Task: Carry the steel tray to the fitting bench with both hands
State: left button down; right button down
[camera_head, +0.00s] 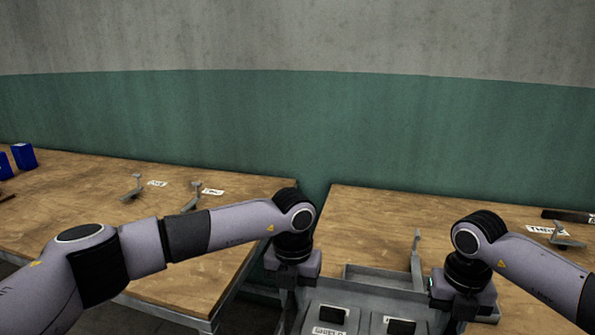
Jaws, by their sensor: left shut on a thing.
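The grey steel tray (375,291) is low in the middle of the head view, between my two grippers, and its near part is cut off by the bottom edge. In it are pale plates with dark blocks; one plate has a label that seems to read SHIELD (330,313). My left gripper (290,308) points down at the tray's left side and is shut on it. My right gripper (458,322) points down at the tray's right side. Its fingertips are mostly hidden, so I cannot tell whether it grips.
A wooden bench (90,215) on the left holds two small metal brackets (133,187), labels and blue boxes (23,156). Another wooden bench (370,220) stands on the right, with a metal bracket (416,250) and a label. A gap separates the benches. A green-grey wall is behind.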

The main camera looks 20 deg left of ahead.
aim_at(56, 214)
jog(key=j, duration=2.9)
jog(key=k, duration=0.05)
